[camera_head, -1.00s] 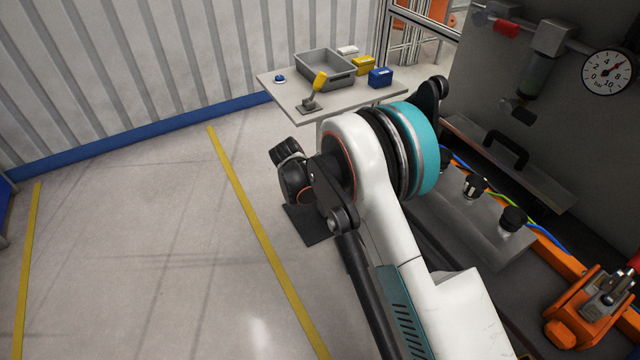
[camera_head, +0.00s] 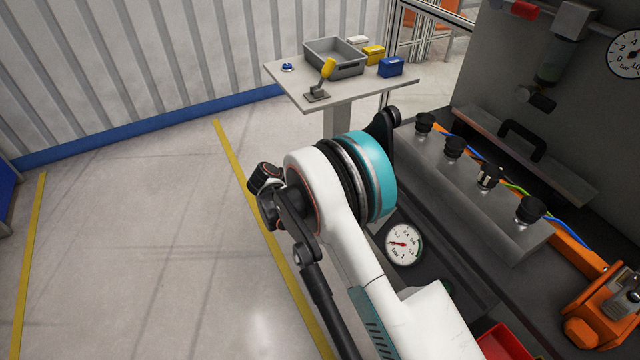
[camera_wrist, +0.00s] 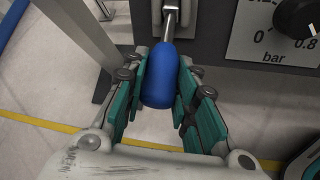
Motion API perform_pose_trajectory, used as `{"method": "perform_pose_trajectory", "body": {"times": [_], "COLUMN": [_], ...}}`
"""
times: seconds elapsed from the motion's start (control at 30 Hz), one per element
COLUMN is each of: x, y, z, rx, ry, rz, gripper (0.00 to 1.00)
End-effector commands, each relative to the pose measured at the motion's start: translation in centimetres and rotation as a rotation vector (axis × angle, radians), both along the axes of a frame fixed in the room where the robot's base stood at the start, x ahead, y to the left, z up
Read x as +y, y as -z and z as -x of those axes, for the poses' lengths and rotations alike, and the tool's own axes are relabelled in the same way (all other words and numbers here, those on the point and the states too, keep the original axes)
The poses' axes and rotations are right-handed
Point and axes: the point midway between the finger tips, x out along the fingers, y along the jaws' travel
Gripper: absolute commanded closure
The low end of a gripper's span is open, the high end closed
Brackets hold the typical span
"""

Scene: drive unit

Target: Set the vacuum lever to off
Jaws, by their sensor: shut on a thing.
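In the wrist view, a lever with a blue grip (camera_wrist: 157,82) on a metal rod (camera_wrist: 172,18) hangs down in front of the grey machine. My gripper (camera_wrist: 162,65) is shut on the blue grip, with a teal finger on each side. The grip points towards my palm. Any marking for the lever's off position is not visible. In the head view, my own arm fills the middle, and neither the gripper nor the held lever can be made out.
A scale plate marked bar with a black knob (camera_wrist: 297,18) is right of the lever. In the head view, a dial gauge (camera_head: 404,244) sits low on the machine. Left floor is clear.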

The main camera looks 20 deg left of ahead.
Motion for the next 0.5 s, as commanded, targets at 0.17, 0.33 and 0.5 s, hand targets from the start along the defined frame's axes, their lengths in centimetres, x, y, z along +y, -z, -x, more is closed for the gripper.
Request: {"method": "perform_pose_trajectory", "body": {"times": [0.17,0.33,0.5], "x": [0.0,-0.01,-0.01], "y": [0.11,0.12,0.08], "z": [0.03,0.03,0.02], "rx": [0.002,0.002,0.002], "ry": [0.0,0.0,0.0], "rz": [-0.001,-0.001,-0.001], "gripper": [1.0,0.53,0.53]}}
